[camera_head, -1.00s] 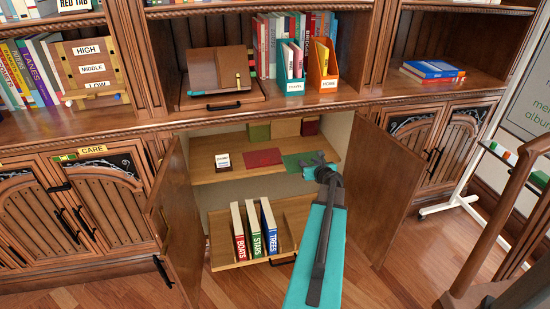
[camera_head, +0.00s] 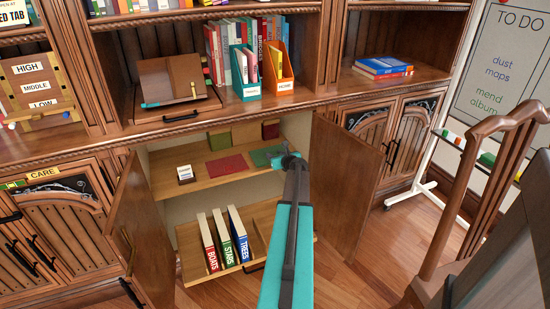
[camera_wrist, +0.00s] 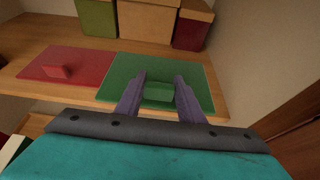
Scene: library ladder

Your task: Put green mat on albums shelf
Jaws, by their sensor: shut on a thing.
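The green mat (camera_head: 262,157) is at the right end of the upper shelf (camera_head: 200,177) inside the open cabinet. In the wrist view the green mat (camera_wrist: 202,82) looks flat, on or barely above the shelf board; I cannot tell which. My gripper (camera_wrist: 159,91) is shut on the raised green knob (camera_wrist: 160,92) of the mat, one finger on each side. In the head view my gripper (camera_head: 286,160) hides part of the mat. No label reading "albums" is legible on a shelf.
A red mat (camera_head: 226,165) with a red knob lies left of the green one. A small sign (camera_head: 185,173) stands further left. Boxes (camera_wrist: 150,18) stand behind. Open doors (camera_head: 340,180) flank the cabinet. Upright books (camera_head: 225,239) stand on the lower shelf.

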